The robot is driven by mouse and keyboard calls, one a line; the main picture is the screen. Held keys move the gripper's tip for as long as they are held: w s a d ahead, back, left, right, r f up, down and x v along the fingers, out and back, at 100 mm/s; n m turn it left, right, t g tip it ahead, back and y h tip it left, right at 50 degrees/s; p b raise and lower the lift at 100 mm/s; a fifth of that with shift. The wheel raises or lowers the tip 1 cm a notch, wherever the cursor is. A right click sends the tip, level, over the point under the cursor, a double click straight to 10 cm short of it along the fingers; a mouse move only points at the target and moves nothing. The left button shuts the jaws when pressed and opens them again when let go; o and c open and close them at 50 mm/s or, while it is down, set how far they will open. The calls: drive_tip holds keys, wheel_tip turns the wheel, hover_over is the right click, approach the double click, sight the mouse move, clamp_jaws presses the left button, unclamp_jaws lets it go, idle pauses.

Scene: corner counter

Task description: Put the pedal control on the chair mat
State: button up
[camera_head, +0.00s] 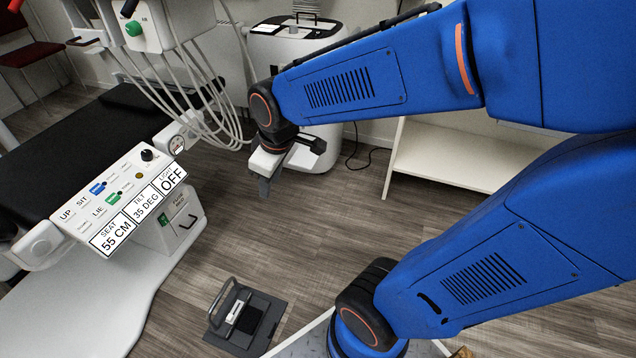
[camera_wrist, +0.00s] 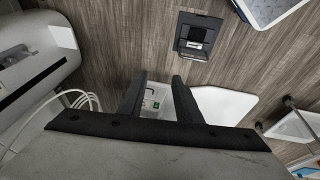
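The pedal control (camera_head: 234,312), a dark grey device with a raised loop handle and a white label, is on the floor at the bottom of the head view. It also shows in the wrist view (camera_wrist: 197,38), top right of centre. A flat dark grey square (camera_head: 266,316) lies under and around it; I cannot tell whether this is the chair mat or the pedal's own base. No other mat is clear. My gripper (camera_head: 268,182) hangs above the floor, well behind the pedal control. In the wrist view its two fingers (camera_wrist: 160,97) are apart with nothing between them.
The dental chair (camera_head: 60,150) with its labelled control panel (camera_head: 125,200) and white base (camera_head: 90,310) fills the left. Hoses hang behind it. A white cart (camera_head: 295,60) and low shelf (camera_head: 450,155) stand at the back. Floor between is clear.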

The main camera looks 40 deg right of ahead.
drive_tip(key=s+d+r+m, duration=0.2)
drive_tip(key=s+r+m, duration=0.1)
drive_tip(key=s, duration=0.3)
drive_tip(key=s+d+r+m+t, duration=0.1)
drive_tip(key=s+d+r+m, duration=0.2)
drive_tip(key=s, duration=0.3)
drive_tip(key=shift+d+m+h, duration=0.15)
drive_tip(key=shift+m+h, duration=0.15)
drive_tip(key=shift+m, duration=0.1)
